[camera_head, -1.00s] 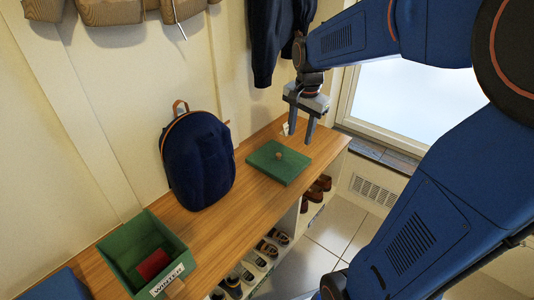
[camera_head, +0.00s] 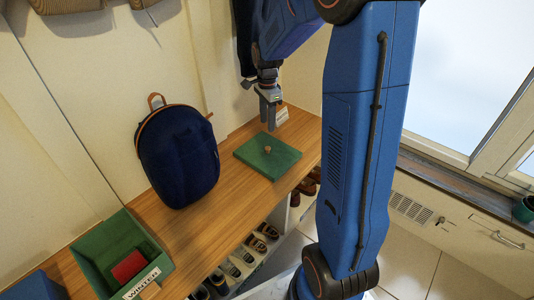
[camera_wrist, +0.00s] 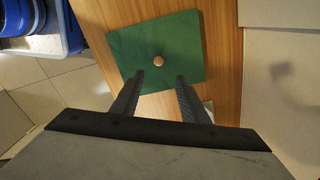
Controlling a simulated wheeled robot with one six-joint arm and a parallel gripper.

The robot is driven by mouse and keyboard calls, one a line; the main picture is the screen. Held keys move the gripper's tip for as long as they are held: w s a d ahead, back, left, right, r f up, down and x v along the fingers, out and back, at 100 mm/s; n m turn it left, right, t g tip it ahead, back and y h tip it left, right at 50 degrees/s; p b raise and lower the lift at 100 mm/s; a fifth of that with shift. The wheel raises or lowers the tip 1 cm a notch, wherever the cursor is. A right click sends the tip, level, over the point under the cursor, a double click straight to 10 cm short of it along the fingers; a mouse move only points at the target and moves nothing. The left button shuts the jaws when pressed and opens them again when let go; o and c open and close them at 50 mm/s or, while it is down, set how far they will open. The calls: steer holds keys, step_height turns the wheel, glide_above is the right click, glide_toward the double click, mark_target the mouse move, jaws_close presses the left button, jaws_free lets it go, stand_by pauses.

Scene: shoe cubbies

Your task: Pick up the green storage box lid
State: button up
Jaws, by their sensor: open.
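The green storage box lid (camera_head: 267,158) lies flat on the wooden bench top, with a small round wooden knob (camera_head: 268,148) at its middle. My gripper (camera_head: 270,128) hangs above the lid's back edge, pointing down, open and empty. In the wrist view the lid (camera_wrist: 180,40) lies beyond the fingertips, and the knob (camera_wrist: 158,61) shows a little ahead of the gap between the fingers (camera_wrist: 160,78). The open green box (camera_head: 95,248) marked WINTER stands at the left end of the bench with a red item (camera_head: 128,266) inside.
A dark blue backpack (camera_head: 178,155) stands on the bench against the wall, left of the lid. A small white card (camera_head: 281,115) is behind the lid. Shoes (camera_head: 256,243) fill the cubbies below. Bare bench (camera_head: 235,195) lies between backpack and lid.

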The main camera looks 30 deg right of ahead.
mark_target(268, 148)
step_height(268, 148, down, 12)
steer(key=shift+s+f, duration=0.1)
steer(key=shift+s, duration=0.05)
stand_by(0.5)
jaws_close()
